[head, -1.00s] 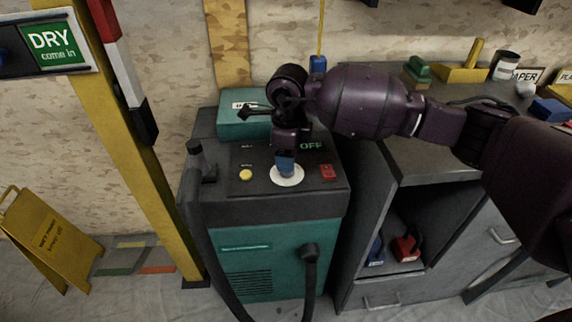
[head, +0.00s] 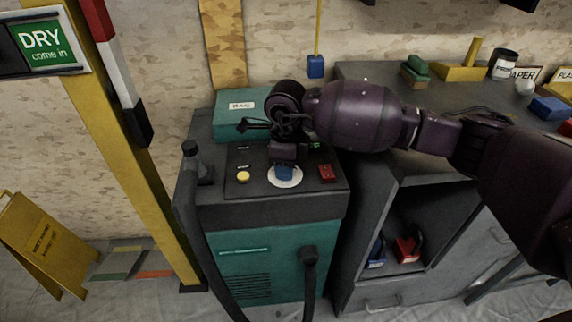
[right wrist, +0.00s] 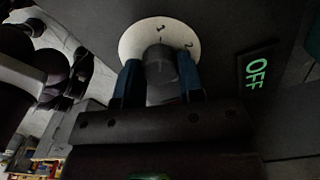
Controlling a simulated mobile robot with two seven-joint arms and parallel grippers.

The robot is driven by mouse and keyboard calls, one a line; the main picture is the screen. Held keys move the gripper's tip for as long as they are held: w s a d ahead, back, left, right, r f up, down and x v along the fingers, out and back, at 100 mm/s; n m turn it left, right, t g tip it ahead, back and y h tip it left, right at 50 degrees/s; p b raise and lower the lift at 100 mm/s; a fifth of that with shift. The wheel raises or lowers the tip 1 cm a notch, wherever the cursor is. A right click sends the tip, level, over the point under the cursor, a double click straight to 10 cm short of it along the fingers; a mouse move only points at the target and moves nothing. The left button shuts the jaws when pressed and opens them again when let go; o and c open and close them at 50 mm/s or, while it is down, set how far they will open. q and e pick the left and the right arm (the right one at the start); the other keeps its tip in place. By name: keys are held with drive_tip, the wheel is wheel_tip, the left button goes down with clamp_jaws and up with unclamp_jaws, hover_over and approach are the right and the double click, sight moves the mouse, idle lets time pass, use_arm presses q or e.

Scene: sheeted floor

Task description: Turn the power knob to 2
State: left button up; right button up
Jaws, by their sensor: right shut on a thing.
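The power knob (right wrist: 160,66) is a dark grey cylinder at the centre of a white numbered dial (right wrist: 138,40). The dial also shows in the head view (head: 292,183) on the machine's dark top panel. My right gripper (right wrist: 157,82) has its blue fingertips on both sides of the knob and is shut on it; in the head view the gripper (head: 284,172) points down and hides the knob. In the wrist view a 2 is readable at the dial's upper right; another mark near the top is unclear. My left gripper is not in view.
A yellow button (head: 243,177) and a red switch (head: 327,173) flank the dial. A green OFF sign (right wrist: 257,72) is beside it. A teal box (head: 240,122) sits behind the panel. A hose (head: 192,215) runs down the machine's left. A grey cabinet (head: 405,185) stands close on the right.

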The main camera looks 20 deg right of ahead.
drive_tip(key=shift+r+m+p, duration=0.25)
drive_tip(key=shift+m+p, duration=0.35)
drive_tip(key=shift+r+m+p, duration=0.2)
drive_tip(key=shift+m+p, duration=0.75)
drive_tip(key=shift+m, duration=0.15)
drive_tip(key=m+p, duration=0.2)
drive_tip(key=shift+a+m, duration=0.1)
drive_tip(key=shift+m, duration=0.3)
drive_tip(key=m+p, duration=0.2)
drive_tip(key=m, duration=0.1)
drive_tip(key=shift+f, duration=0.1)
drive_tip(key=shift+m+p, duration=0.4)
drive_tip(key=shift+m, duration=0.1)
drive_tip(key=shift+f+m+p, duration=0.2)
drive_tip(key=shift+m+p, duration=0.2)
drive_tip(key=shift+m, duration=0.2)
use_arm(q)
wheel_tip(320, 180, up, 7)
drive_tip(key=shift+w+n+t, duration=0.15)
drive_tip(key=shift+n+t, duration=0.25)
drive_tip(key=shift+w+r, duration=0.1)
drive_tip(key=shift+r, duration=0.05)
use_arm(e)
drive_tip(key=shift+f+m, duration=0.15)
drive_tip(key=shift+m, duration=0.15)
